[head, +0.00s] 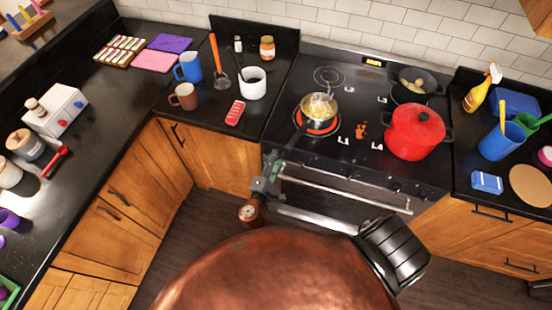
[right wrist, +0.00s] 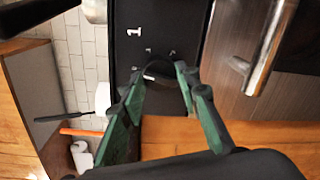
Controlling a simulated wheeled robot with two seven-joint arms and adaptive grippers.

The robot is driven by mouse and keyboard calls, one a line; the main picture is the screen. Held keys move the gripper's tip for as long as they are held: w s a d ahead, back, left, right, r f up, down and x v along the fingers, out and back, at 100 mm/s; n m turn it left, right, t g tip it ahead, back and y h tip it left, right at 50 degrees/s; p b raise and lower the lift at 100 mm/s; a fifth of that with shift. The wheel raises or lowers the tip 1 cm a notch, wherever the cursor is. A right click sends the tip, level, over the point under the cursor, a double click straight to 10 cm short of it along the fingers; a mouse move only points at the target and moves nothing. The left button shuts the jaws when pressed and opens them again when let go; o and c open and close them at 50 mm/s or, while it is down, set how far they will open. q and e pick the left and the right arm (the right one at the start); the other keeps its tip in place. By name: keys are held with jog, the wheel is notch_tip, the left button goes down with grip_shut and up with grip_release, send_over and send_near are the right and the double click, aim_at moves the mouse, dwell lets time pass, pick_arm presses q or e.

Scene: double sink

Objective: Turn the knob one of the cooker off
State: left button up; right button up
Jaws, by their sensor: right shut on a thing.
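The black cooker (head: 345,150) stands at centre right in the head view, with knobs along its front edge. Its front left burner (head: 317,127) glows red under a small pot (head: 321,108). My right gripper (head: 273,168) is at the left end of the cooker's front. In the right wrist view, its green fingers (right wrist: 162,82) are closed around a dark knob (right wrist: 158,72). A white "1" is printed on the black panel close by. The fingers partly hide the knob, so its turn angle cannot be told. My left gripper is not in view.
A red pot (head: 416,132) and a dark pan (head: 417,82) stand on the cooker's right side. The oven handle (head: 340,190) sticks out below the knobs. Mugs (head: 187,68) and a red item (head: 235,112) lie on the left counter. The floor before the cabinets is clear.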

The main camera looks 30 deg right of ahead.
jog(key=shift+a+n+p, duration=0.1)
jog(key=shift+n+p, duration=0.4)
jog(key=shift+n, duration=0.6)
jog(key=o, duration=1.2)
jog(key=shift+c, duration=0.2)
jog(key=v, duration=1.2)
jog(key=shift+f, duration=0.1)
